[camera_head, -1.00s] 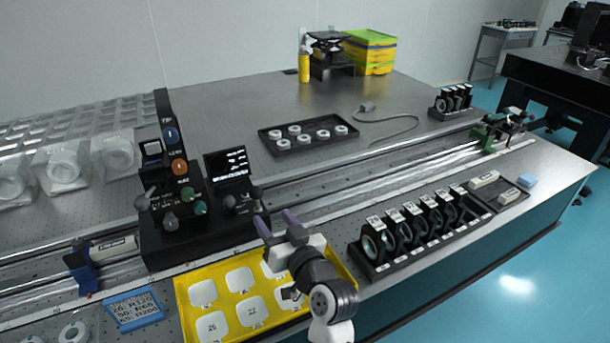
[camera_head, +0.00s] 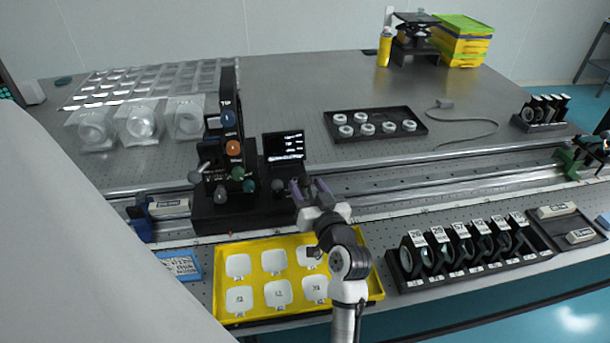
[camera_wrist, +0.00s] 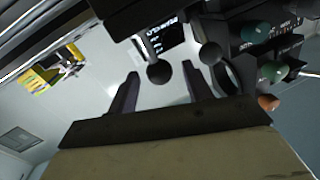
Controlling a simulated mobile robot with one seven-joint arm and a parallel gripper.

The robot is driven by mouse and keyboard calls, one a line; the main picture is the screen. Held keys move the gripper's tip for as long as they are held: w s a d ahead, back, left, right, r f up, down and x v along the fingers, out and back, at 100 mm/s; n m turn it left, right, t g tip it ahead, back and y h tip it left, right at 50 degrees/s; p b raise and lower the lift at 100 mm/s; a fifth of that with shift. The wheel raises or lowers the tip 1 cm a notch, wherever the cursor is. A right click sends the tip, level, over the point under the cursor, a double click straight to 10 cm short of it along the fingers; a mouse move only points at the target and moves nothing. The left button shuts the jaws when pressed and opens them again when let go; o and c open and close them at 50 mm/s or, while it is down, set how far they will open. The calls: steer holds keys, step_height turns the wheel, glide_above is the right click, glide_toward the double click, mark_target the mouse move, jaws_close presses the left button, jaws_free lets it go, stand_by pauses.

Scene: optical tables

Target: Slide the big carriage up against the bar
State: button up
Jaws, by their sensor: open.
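The big carriage (camera_head: 240,205) is a black block on the rail, left of centre in the head view. It has a tall column with coloured knobs and a small lit screen (camera_head: 285,147). A dark ball knob (camera_head: 278,186) sticks out at its right side. My gripper (camera_head: 308,187) is open just right of this knob. In the wrist view, my gripper's (camera_wrist: 160,72) two fingers point at the carriage, with a dark ball knob (camera_wrist: 158,73) appearing between them; I cannot tell if they touch. Left of the carriage a blue clamp (camera_head: 140,225) stands by a pale labelled bar (camera_head: 168,208).
The rail (camera_head: 440,185) runs clear rightward to a green mount (camera_head: 570,162). A yellow tray (camera_head: 228,305) lies below my gripper. A black rack of ring mounts (camera_head: 470,262) stands right of my arm. A black tray of white rings (camera_head: 375,123) lies behind.

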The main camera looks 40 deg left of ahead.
steer(key=shift+p+x, duration=0.3)
steer(key=shift+x, duration=1.1)
steer(key=shift+c, duration=0.4)
jaws_close()
